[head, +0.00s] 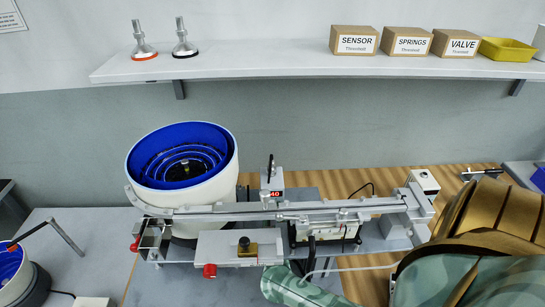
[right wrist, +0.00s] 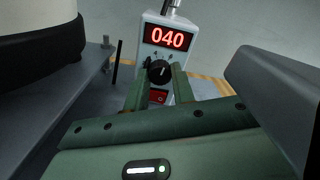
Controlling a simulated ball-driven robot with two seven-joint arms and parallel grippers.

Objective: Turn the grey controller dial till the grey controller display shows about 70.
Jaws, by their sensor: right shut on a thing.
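The grey controller (right wrist: 178,34) stands upright in the right wrist view, with a red-lit display (right wrist: 167,36) reading 040. Its black dial (right wrist: 159,71) is below the display, with a pale pointer mark pointing up. My right gripper (right wrist: 160,82) has its two green fingers on either side of the dial and is shut on it. In the head view the controller (head: 272,180) is small, behind the long rail, and its display (head: 275,194) shows 40. The dial is hidden there. My left gripper is not in view.
A white bowl feeder (head: 226,168) with a blue inside stands left of the controller. A metal rail (head: 330,208) runs across in front of it. A wall shelf (head: 260,68) holds labelled boxes (head: 408,41) and a yellow tray (head: 507,50). A red switch (right wrist: 158,97) sits below the dial.

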